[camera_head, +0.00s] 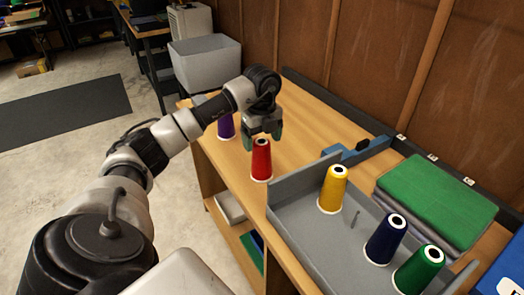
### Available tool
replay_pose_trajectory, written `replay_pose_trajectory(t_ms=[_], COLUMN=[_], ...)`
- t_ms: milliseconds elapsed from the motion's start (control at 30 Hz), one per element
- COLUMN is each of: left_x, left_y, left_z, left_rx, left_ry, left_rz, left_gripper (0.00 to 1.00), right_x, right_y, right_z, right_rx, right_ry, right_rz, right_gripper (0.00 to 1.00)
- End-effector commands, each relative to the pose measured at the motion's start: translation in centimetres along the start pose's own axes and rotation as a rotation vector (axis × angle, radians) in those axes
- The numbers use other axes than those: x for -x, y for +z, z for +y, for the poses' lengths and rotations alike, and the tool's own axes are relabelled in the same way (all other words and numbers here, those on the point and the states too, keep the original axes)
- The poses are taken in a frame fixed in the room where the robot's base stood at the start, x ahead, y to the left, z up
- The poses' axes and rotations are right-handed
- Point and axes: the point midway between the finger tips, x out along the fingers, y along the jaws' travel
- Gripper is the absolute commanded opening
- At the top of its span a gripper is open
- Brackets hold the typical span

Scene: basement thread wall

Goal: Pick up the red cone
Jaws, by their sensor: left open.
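The red cone (261,161) stands upright on the wooden table (303,116), left of the grey tray. My left gripper (263,137) is open just above and behind the red cone's top, with its fingers pointing down. I cannot tell whether a finger touches the cone. A purple cone (226,126) stands further back on the table, partly hidden by my left arm. My right gripper is not in view.
The grey tray (290,187) holds a yellow cone (333,188), a dark blue cone (385,240) and a green cone (419,270). Folded green cloth (436,200) lies to its right. A blue tool (357,152) lies behind the tray. A wooden wall closes the back.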

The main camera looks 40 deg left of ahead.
Motion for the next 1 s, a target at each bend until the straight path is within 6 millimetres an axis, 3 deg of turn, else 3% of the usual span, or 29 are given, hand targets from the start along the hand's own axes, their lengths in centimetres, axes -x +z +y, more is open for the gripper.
replay_pose_trajectory(t_ms=[200,500,867,1000], left_x=[-3.1,-3.6,-3.6,-3.6], left_y=[-0.1,-0.1,-0.1,-0.1], left_z=[0.1,0.1,0.1,0.1], left_rx=[0.000,-0.001,-0.001,-0.001], left_ry=[0.002,0.000,0.000,-0.001], left_rz=[0.001,0.001,0.001,0.000], left_gripper=[0.81,0.81,0.26,0.24], right_x=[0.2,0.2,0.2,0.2], right_y=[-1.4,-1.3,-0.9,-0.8], right_z=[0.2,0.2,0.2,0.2], right_rx=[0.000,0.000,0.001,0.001], right_ry=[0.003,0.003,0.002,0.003], right_rz=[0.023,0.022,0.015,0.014], right_gripper=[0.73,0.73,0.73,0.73])
